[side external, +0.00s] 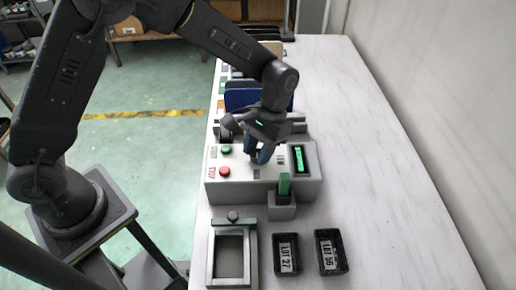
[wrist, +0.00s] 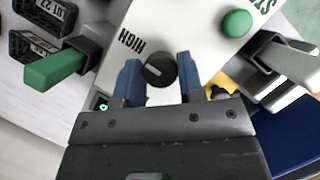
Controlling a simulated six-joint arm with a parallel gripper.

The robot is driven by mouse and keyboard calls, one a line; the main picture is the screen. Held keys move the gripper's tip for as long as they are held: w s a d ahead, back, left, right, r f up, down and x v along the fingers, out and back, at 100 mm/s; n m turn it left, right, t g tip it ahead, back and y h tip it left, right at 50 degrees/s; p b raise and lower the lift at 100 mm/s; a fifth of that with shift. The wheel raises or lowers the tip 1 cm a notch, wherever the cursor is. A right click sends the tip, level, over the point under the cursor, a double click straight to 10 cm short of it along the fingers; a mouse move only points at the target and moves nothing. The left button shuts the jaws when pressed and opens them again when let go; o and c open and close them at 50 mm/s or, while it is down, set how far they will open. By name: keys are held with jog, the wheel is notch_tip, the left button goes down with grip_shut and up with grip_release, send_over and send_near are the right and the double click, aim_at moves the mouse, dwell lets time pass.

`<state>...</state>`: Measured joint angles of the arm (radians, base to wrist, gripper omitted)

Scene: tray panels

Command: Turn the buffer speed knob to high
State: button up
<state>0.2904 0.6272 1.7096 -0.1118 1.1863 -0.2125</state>
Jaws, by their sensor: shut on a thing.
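The black round buffer speed knob (wrist: 160,70) has a white pointer line and stands on the white control panel (wrist: 200,50). The word HIGH shows upside down beside it in the wrist view, to its upper left. My gripper (wrist: 158,80) has its blue fingers on either side of the knob and is shut on it. The pointer line lies slanted toward the picture's left; which end marks the setting I cannot tell. In the side view my gripper (side external: 261,155) reaches down onto the panel (side external: 240,184), and the knob is mostly hidden by the fingers.
The panel carries a green button (side external: 226,149), a red button (side external: 224,171) and a lit green display (side external: 299,160). A green piece (side external: 284,185) stands in a grey holder in front. A grey frame (side external: 213,262) and two black label trays (side external: 285,272) lie nearer. The table's right side is clear.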

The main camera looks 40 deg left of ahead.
jog(key=o, duration=0.9)
jog(key=shift+r, duration=0.1)
jog(key=v, duration=1.3)
jog(key=shift+w+r, duration=0.15)
jog(key=shift+r, duration=0.1)
jog(key=shift+r, duration=0.1)
